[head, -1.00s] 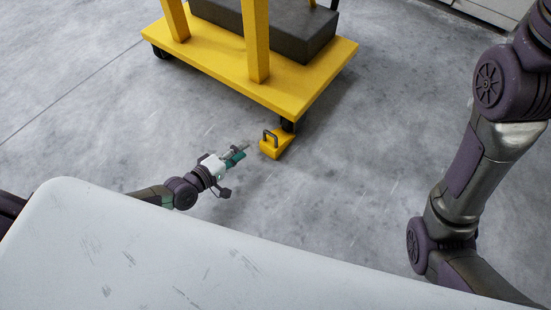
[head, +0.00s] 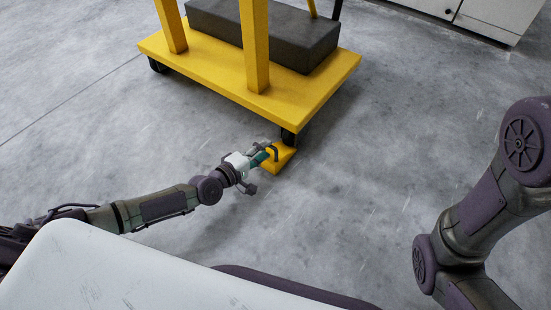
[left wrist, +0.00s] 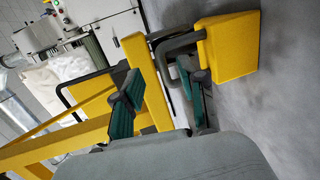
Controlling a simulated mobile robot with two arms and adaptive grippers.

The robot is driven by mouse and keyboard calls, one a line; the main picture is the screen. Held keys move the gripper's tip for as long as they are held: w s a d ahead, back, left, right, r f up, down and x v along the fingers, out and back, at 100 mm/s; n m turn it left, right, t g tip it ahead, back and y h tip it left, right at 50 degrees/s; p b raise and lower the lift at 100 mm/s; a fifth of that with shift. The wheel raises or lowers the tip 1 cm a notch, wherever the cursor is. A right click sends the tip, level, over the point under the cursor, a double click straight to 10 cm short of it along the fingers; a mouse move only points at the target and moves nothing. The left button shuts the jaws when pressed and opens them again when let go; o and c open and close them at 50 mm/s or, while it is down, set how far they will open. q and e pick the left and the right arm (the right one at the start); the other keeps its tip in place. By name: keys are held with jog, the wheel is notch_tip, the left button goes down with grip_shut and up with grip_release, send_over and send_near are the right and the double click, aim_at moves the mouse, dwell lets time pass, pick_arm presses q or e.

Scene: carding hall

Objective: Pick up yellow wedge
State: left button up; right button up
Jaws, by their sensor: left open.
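The yellow wedge (head: 283,160) lies on the floor beside the caster at the near corner of a yellow cart. It has a dark handle, and the wedge also shows at the upper right of the left wrist view (left wrist: 232,48). My left gripper (head: 267,154) is at the wedge's handle and partly covers the wedge in the head view. In the left wrist view the left gripper (left wrist: 160,92) is open, its teal-padded fingers apart. The handle is close to the fingertips, nearer the right-hand finger. Whether they touch is unclear. My right gripper is out of view.
The yellow cart (head: 215,77) with a dark block (head: 290,42) on its deck stands just behind the wedge. A caster (head: 289,136) is right at the wedge. A white surface (head: 90,270) fills the lower left. Grey floor to the right is clear.

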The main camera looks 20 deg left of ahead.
aim_at(271, 146)
pick_arm(q)
jog(key=b+x, duration=0.1)
jog(key=x, duration=0.2)
jog(key=shift+w+d+f, duration=0.15)
jog(key=shift+w+f, duration=0.1)
jog(key=shift+w, duration=0.1)
grip_shut()
jog(key=shift+r, duration=0.1)
